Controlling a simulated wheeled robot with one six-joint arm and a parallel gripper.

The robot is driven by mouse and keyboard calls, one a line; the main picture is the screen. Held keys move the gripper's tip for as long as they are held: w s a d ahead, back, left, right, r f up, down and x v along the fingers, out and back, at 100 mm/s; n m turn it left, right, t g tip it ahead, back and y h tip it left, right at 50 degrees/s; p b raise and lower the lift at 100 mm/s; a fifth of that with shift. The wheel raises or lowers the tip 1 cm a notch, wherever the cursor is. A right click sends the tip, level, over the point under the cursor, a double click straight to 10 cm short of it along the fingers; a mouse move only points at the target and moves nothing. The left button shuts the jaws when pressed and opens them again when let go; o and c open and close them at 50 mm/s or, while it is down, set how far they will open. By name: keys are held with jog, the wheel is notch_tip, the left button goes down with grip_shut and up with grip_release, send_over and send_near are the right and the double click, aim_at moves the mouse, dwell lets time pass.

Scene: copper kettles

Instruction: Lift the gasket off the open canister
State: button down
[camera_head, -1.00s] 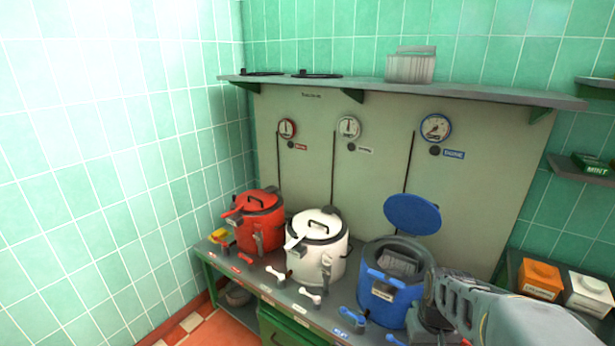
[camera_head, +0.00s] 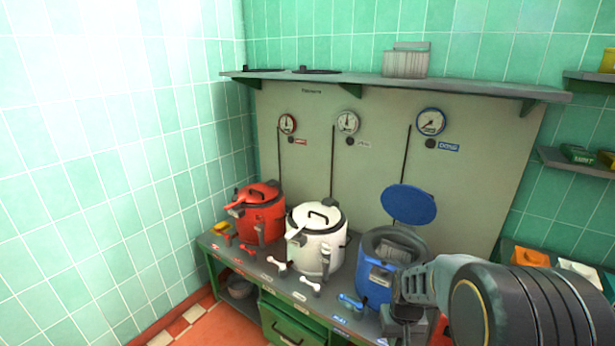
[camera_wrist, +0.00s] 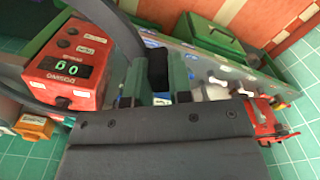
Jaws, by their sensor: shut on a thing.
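The open canister (camera_head: 374,284) is the blue kettle at the right end of the bench, with its round blue lid (camera_head: 409,204) raised behind it. A dark grey ring shows around its mouth in the head view; whether this is the gasket or the collar I cannot tell. In the wrist view the gasket (camera_wrist: 127,36) is a dark curved band running to my gripper (camera_wrist: 158,78). The green-grey fingers are shut on a dark part of it. In the head view my gripper (camera_head: 404,318) is at the canister's right front. Any gap between gasket and canister is hidden.
A white kettle (camera_head: 317,250) and a red kettle (camera_head: 262,222) stand left of the canister. Small levers line the bench front. A red dosing box (camera_wrist: 68,62) shows in the wrist view. A shelf (camera_head: 470,91) runs above the gauges.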

jog(key=w+a+f, duration=0.2)
jog(key=f, duration=0.4)
jog(key=w+a+f+b, duration=0.1)
jog(key=w+a+f, duration=0.1)
jog(key=f, duration=0.5)
jog(key=shift+w+a+f, duration=0.15)
jog(key=shift+w+a, duration=0.2)
jog(key=shift+a, duration=0.35)
